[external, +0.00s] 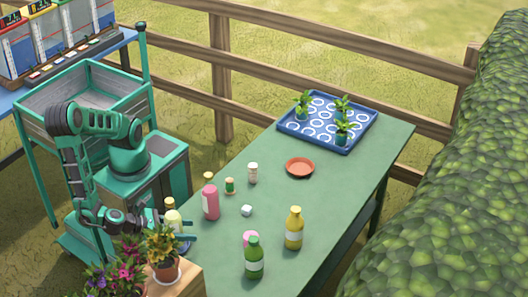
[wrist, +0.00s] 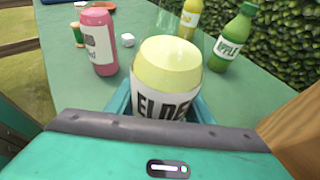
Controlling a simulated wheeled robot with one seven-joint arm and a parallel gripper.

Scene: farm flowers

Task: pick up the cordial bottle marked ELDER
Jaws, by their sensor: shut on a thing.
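The cordial bottle marked ELDER (wrist: 168,65) is pale yellow with a white label, on which "ELDE" shows in the wrist view. It also shows in the external view (external: 172,219), upright, with a gold cap, at the table's near left end. My gripper (external: 184,238) is shut on it, with teal fingers around its lower part in the wrist view (wrist: 166,112). The bottle's base is hidden, so I cannot tell whether it touches the table.
On the green table (external: 350,180) stand a pink bottle (external: 211,203), a yellow bottle (external: 293,232), a green APPLE bottle (wrist: 234,40), a white cube (external: 247,210) and a terracotta saucer (external: 300,168). Potted flowers (external: 163,245) crowd my gripper's near side. A blue tray (external: 318,137) is at the far end.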

